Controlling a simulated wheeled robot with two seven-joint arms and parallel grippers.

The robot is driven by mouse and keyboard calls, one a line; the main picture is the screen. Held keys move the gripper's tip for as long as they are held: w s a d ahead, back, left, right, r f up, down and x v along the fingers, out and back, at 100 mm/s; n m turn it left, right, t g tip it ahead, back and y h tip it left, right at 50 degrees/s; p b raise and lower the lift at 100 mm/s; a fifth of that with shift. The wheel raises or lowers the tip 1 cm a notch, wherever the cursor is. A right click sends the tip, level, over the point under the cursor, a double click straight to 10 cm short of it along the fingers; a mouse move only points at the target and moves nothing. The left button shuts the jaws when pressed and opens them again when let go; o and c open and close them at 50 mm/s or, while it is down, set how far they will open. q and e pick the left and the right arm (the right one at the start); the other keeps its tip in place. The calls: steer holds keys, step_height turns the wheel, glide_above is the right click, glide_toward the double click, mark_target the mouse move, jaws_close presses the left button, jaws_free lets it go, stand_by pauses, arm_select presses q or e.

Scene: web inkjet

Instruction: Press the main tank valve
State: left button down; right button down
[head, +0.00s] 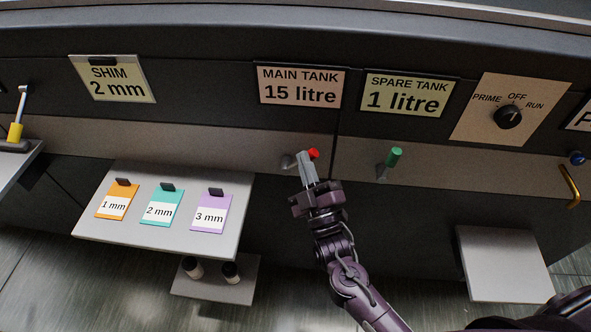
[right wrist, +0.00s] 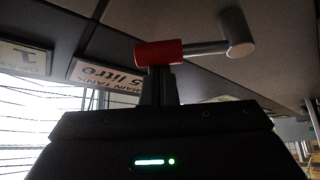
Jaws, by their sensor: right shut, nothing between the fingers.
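The main tank valve has a red-tipped grey lever (head: 313,153) below the "MAIN TANK 15 litre" label (head: 300,86). My right gripper (head: 307,158) is shut and empty, with its fingertips at the red tip, partly covering the lever in the head view. In the right wrist view the red handle end (right wrist: 160,53) lies right across the fingertips (right wrist: 158,72), with the grey rod running right to a round pivot. Fingers and handle look in contact or very close; I cannot tell which. My left gripper is not in view.
A green-tipped spare tank valve (head: 394,157) stands to the right under its label (head: 408,95). A PRIME/OFF/RUN knob (head: 508,116) is further right. A shelf (head: 100,226) with three shim tags is at left. A grey shelf (head: 505,270) is at lower right.

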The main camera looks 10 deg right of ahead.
step_height(320, 180, down, 5)
steer(key=d+m+t+h+b, duration=0.1)
steer(key=d+m+h+b, duration=0.1)
steer(key=m+h+b, duration=0.5)
steer(key=shift+s+d+f+m+t, duration=0.15)
steer(key=shift+s+d+m+t, duration=0.25)
steer(key=shift+m, duration=1.1)
steer(key=shift+f, duration=0.1)
